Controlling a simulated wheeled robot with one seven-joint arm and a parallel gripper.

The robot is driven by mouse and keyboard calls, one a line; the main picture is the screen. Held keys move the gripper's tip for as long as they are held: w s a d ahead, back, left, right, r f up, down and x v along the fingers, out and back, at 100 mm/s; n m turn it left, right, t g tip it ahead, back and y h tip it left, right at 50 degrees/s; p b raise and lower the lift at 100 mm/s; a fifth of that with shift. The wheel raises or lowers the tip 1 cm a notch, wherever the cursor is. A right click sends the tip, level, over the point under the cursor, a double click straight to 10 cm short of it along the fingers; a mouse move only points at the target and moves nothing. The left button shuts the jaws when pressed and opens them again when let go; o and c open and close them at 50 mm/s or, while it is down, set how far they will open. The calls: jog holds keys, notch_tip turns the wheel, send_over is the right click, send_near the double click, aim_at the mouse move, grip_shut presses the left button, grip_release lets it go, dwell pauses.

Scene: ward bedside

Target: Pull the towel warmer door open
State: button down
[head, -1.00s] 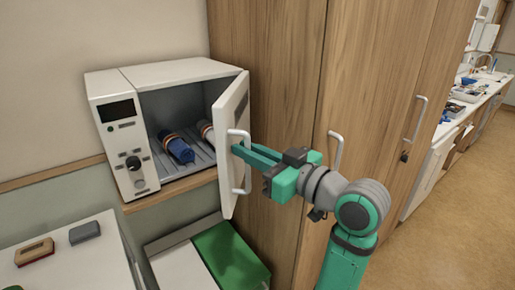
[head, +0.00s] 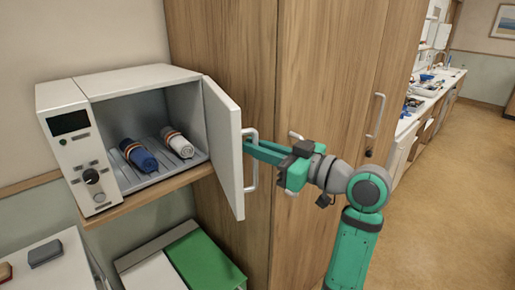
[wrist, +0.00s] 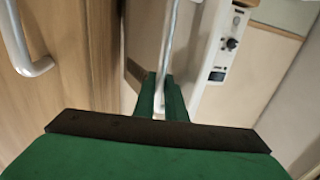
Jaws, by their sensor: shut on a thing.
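The white towel warmer (head: 135,85) stands on a wooden shelf at the left in the head view. Its door (head: 222,145) is hinged on the right and stands wide open. A blue rolled towel (head: 139,154) and a white rolled towel (head: 177,143) lie inside on the rack. My gripper (head: 250,150) is shut on the door's handle (head: 253,181), a pale vertical bar. In the wrist view the green fingers (wrist: 161,92) are on either side of the handle bar (wrist: 168,45).
Tall wooden cabinets (head: 325,90) with bar handles stand right behind the door and my arm. Below the warmer is a white and green box (head: 205,262). A white surface (head: 50,268) with small items is at the lower left. Open floor (head: 450,200) lies to the right.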

jog(key=c, duration=2.1)
grip_release()
jog(key=v, duration=1)
jog(key=shift+s+d, duration=0.25)
jog(key=shift+f, duration=0.15)
